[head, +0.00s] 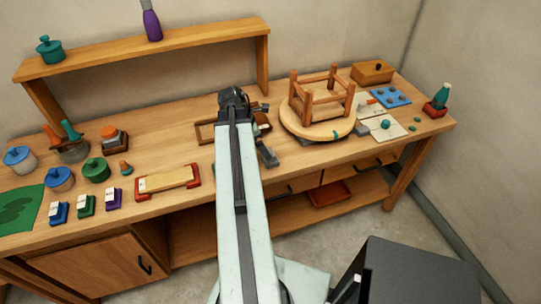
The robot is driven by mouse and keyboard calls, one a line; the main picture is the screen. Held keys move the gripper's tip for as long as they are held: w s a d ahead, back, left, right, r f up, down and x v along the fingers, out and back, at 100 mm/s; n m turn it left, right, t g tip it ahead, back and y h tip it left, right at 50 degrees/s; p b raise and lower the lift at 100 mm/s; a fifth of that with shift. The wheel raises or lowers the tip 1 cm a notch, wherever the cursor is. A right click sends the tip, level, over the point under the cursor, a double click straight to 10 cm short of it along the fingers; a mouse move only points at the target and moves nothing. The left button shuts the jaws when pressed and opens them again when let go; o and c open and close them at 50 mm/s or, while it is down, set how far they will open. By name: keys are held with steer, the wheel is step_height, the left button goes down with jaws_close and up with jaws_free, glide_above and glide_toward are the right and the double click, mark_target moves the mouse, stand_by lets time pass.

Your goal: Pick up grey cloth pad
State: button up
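I cannot pick out the grey cloth pad with certainty. A small grey patch (360,98) shows behind the right side of the upturned stool, and its shape is too small to tell. My arm reaches out over the workbench (330,165). My gripper (266,154) shows as dark parts to the right of the arm's far end, left of the stool's round seat. Its fingers are too small to tell apart, and I see nothing clearly held in it. The arm hides part of the bench top behind it.
The upturned wooden stool (318,129) stands right of my gripper. A blue tray (390,97), a pale board (385,127) and a wooden box (372,72) lie farther right. Pots, stamps and a green mat (22,208) fill the left. A raised shelf (200,44) runs along the back.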

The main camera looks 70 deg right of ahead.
steer(key=shift+b+x, duration=3.8)
steer(key=shift+x, duration=0.25)
steer(key=shift+r, duration=0.15)
steer(key=c, duration=1.5)
steer(key=shift+o, duration=0.2)
steer(key=shift+r+p, duration=0.15)
steer(key=shift+p, duration=0.15)
step_height(320, 180, up, 10)
steer(key=p, duration=1)
steer(key=o, duration=0.9)
steer(key=c, duration=0.7)
